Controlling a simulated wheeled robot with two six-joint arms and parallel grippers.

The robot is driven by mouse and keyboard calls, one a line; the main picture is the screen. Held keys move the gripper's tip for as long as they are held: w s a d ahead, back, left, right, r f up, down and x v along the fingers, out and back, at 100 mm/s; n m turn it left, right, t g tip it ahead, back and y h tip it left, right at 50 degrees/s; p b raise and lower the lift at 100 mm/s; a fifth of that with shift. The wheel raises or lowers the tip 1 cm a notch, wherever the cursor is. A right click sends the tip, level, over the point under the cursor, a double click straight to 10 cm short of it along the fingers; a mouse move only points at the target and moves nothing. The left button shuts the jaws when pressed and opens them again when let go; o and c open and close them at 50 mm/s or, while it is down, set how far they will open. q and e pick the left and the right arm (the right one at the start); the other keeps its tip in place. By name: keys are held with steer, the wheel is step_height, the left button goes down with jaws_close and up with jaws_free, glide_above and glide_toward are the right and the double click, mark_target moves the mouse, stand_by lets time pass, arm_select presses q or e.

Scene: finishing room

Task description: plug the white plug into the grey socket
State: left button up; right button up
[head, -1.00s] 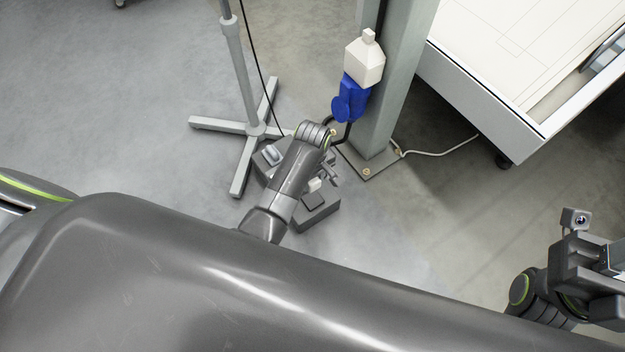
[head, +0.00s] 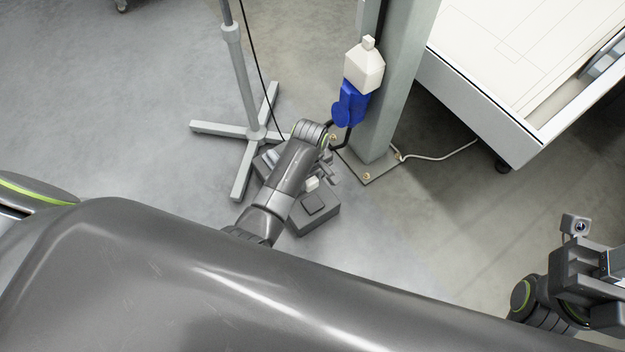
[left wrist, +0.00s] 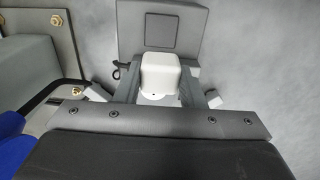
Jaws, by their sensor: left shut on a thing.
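The white plug (left wrist: 160,75) sits between the two fingers of my left gripper (left wrist: 160,92) in the left wrist view. The gripper is shut on it. In the head view the plug (head: 312,184) shows as a small white block beside my left gripper (head: 321,178), low over the floor unit. A grey block with a dark square panel (head: 321,217) lies there, partly behind my arm. It also shows beyond the plug in the left wrist view (left wrist: 195,22). I take it to be part of the grey socket; no socket opening shows. My right gripper (head: 590,275) is at the right edge, its fingertips unclear.
A grey post (head: 385,110) with a bolted base plate (head: 368,174) stands close to the left gripper. A blue and white object (head: 352,100) hangs on it. A stand with crossed feet (head: 215,128) is at left, a white cabinet (head: 480,105) at right. A thin cable crosses the floor.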

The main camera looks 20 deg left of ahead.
arm_select(q)
steer(key=w+a, duration=0.5)
steer(key=a, duration=0.1)
steer(key=shift+w+a+f+b, duration=0.25)
steer(key=shift+w+a+b, duration=0.05)
steer(key=shift+a, duration=0.05)
stand_by(0.5)
stand_by(0.4)
steer(key=shift+f+b, duration=1.3)
steer(key=shift+f, duration=1.05)
steer(key=shift+f, duration=0.45)
steer(key=shift+f, duration=0.2)
steer(key=o, duration=0.5)
